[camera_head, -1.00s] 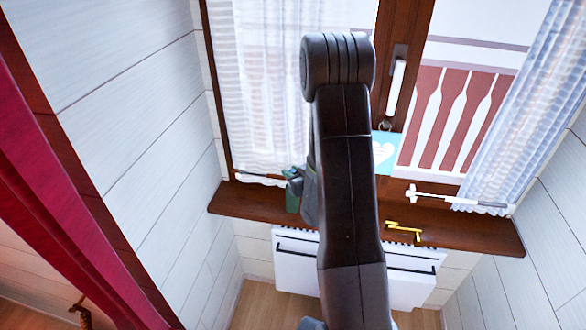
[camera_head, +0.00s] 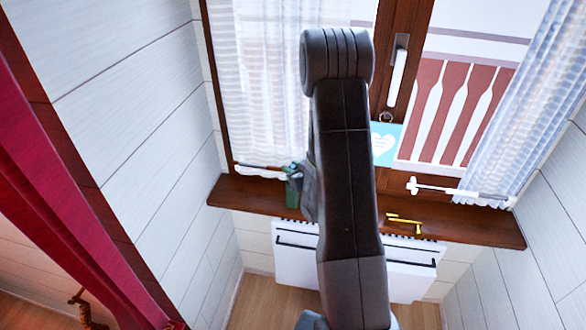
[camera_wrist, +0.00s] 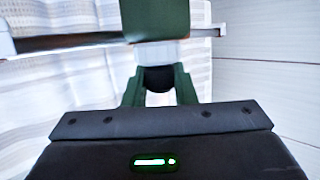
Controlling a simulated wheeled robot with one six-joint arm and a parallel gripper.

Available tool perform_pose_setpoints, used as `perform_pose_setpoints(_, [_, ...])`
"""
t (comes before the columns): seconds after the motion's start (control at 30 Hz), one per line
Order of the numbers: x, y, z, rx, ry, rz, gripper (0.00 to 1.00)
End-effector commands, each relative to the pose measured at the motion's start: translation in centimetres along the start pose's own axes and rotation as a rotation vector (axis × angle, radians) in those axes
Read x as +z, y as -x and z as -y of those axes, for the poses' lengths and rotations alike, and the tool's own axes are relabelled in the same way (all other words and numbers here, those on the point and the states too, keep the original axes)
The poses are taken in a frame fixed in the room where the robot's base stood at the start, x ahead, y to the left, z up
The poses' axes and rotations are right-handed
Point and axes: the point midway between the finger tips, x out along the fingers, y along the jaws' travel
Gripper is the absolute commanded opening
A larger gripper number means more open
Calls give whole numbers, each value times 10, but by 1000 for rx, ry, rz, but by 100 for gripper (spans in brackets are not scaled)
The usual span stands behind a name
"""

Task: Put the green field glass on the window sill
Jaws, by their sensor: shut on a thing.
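The green field glass (camera_head: 292,193) shows in the head view just left of my arm, upright over the left part of the brown window sill (camera_head: 461,227). Its lower end overlaps the sill; I cannot tell whether it rests on it. In the wrist view a green block of the field glass (camera_wrist: 160,18) stands straight ahead, with a pale part and a dark round part below it. My gripper (camera_wrist: 160,88) is shut on the field glass. In the head view my arm hides most of the gripper and the middle of the sill.
A yellow object (camera_head: 405,223) lies on the sill right of my arm. A white curtain (camera_head: 268,90) hangs behind the field glass, with a rod (camera_head: 262,171) low across it. A white radiator (camera_head: 297,257) is below the sill. A blue heart card (camera_head: 385,145) hangs at the window.

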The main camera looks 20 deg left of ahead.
Motion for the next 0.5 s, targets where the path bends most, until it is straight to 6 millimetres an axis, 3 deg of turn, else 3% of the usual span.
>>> perform_pose_setpoints(0.37, [6,-2,0,0,0,-2,0])
perform_pose_setpoints(0.4, [5,-2,0,0,0,-2,30])
perform_pose_setpoints(0.5, [5,-2,0,0,0,-1,50])
